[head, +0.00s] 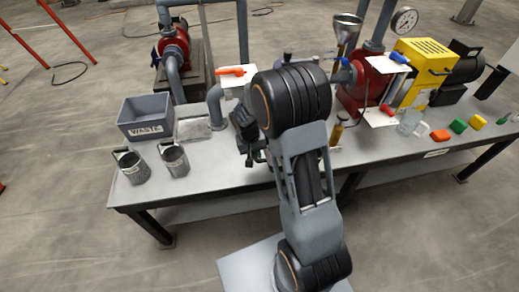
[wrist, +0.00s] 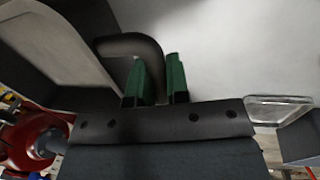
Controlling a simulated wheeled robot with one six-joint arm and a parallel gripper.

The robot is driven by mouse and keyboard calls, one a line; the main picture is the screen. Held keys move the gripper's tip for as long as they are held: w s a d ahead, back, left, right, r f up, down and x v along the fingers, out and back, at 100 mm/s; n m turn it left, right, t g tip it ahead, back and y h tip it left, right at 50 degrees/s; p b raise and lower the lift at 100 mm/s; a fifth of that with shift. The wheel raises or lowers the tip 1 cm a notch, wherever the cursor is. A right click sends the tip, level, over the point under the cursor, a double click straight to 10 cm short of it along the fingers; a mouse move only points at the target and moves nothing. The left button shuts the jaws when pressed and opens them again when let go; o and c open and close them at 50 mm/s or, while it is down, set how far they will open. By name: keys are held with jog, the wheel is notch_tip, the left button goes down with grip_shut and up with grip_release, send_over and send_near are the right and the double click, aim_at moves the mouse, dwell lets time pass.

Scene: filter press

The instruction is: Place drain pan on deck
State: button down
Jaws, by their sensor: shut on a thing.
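My gripper (wrist: 156,82) is shut on a dark curved handle (wrist: 128,44), which passes between its green finger pads. A large grey, pan-like body (wrist: 62,42) with dark sides fills the upper left of the wrist view beside the handle; it looks to be the drain pan, cut off by the frame edge. In the head view my gripper (head: 250,145) is above the grey deck (head: 225,178), and my arm hides most of what it holds. I cannot tell whether the pan touches the deck.
Left on the deck are a WASTE bin (head: 146,128), a shallow clear tray (head: 193,128) and two grey jugs (head: 134,172) (head: 175,162). Right of my arm are an amber bottle (head: 337,132), a red pump (head: 362,88) and a yellow unit (head: 421,67). The deck's front left is bare.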

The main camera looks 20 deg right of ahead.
jog(key=a+n+p, duration=0.1)
jog(key=p, duration=0.2)
jog(key=s+a+r+p, duration=0.1)
jog(key=p, duration=0.2)
jog(key=a+n+p, duration=0.1)
jog(key=p, duration=0.3)
jog(key=shift+s+a+r+n, duration=0.2)
jog(key=shift+s+a+n, duration=0.1)
jog(key=shift+s, duration=0.1)
